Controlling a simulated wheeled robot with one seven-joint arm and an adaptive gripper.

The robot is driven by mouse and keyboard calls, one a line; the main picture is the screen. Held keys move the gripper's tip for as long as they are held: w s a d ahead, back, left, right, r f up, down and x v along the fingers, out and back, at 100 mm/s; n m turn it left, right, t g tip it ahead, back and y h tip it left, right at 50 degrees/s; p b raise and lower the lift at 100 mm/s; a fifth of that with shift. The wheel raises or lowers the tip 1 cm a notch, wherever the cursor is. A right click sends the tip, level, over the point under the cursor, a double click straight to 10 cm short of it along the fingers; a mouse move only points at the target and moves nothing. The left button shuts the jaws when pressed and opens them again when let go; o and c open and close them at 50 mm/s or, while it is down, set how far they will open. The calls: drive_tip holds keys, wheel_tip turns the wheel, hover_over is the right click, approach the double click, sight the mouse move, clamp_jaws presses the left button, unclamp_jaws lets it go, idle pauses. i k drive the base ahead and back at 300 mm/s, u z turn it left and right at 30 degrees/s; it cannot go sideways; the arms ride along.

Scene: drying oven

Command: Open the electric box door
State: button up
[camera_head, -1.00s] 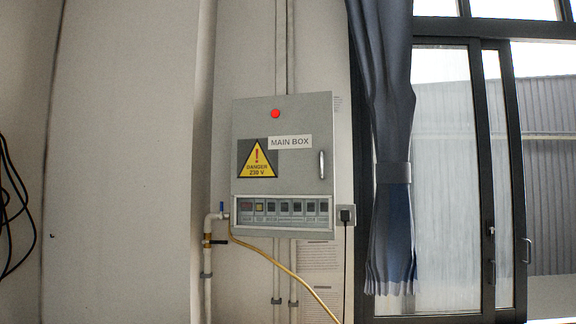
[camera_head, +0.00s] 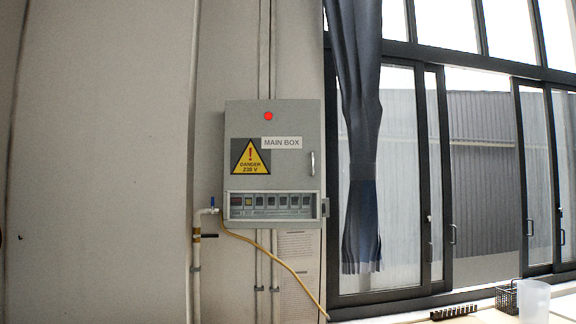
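The electric box (camera_head: 236,112) is a grey cabinet fixed to the wall near the middle of the head view. Its door (camera_head: 290,122) looks shut and carries a red round light, a yellow danger sign and a "MAIN BOX" label. A vertical silver handle (camera_head: 312,163) sits on the door's right side. Below the door is a framed row of several switches (camera_head: 272,205). My gripper and arm are not in view.
A dark blue curtain (camera_head: 362,130) hangs just right of the box, before sliding glass doors. A yellow hose (camera_head: 270,250) and a pipe (camera_head: 197,255) run below. A black basket (camera_head: 507,298) and a translucent container (camera_head: 533,300) stand at lower right.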

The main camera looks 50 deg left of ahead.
sight(272, 146)
drive_tip(key=u, duration=1.5)
